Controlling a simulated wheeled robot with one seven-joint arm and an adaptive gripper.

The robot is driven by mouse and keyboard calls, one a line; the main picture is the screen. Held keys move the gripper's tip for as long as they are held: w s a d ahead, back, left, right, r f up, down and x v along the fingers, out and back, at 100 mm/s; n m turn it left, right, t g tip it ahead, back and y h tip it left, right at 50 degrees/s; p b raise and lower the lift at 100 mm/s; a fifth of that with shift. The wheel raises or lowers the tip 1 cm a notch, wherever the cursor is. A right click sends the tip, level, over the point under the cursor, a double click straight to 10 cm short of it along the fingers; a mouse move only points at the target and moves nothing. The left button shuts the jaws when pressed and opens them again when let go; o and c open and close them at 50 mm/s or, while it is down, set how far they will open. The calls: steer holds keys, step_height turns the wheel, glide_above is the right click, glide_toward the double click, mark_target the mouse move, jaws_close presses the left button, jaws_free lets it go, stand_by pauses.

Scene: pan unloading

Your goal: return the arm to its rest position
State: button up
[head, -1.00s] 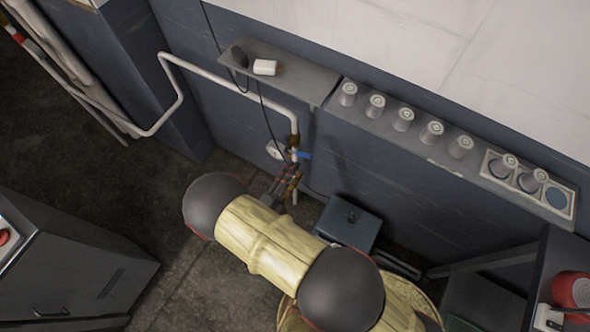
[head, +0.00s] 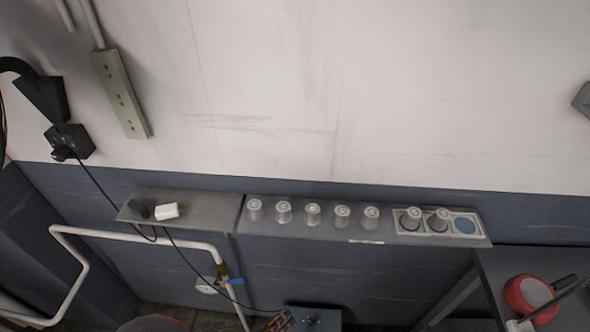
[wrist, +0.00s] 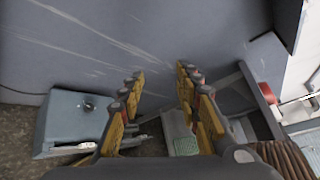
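My gripper (wrist: 160,78) shows in the wrist view with its two yellow-and-dark fingers spread apart. Nothing is between them; the blue-grey wall lies behind the gap. In the head view only a small part of the gripper shows at the bottom edge, beside a blue-grey box (head: 312,318). Most of my arm is below the head view's frame. In the wrist view the same box (wrist: 75,122) stands left of the fingers, apart from them.
A wall shelf (head: 362,234) holds several upturned cups (head: 312,214) and a pale tray (head: 484,228). A smaller shelf (head: 210,200) carries a white object (head: 167,211). A white pipe (head: 140,236) runs below. A red pan (head: 526,296) is at lower right.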

steer(key=d+r+n+g+y, duration=0.1)
steer(key=d+r+n+y, duration=0.2)
steer(key=d+r+n, duration=0.5)
steer(key=s+d+r+n+g+y, duration=0.1)
steer(key=d+r+n, duration=0.6)
steer(key=r+n, duration=0.7)
steer(key=s+d+r+n+g+y, duration=0.1)
steer(key=d+r+n+g+y, duration=0.2)
steer(key=r, duration=1.3)
steer(key=d+n+y, duration=0.2)
steer(key=d+n, duration=0.3)
steer(key=n, duration=0.3)
steer(key=shift+d+r+n+y, duration=0.2)
steer(key=shift+d+n+y, duration=0.1)
steer(key=shift+n, duration=0.1)
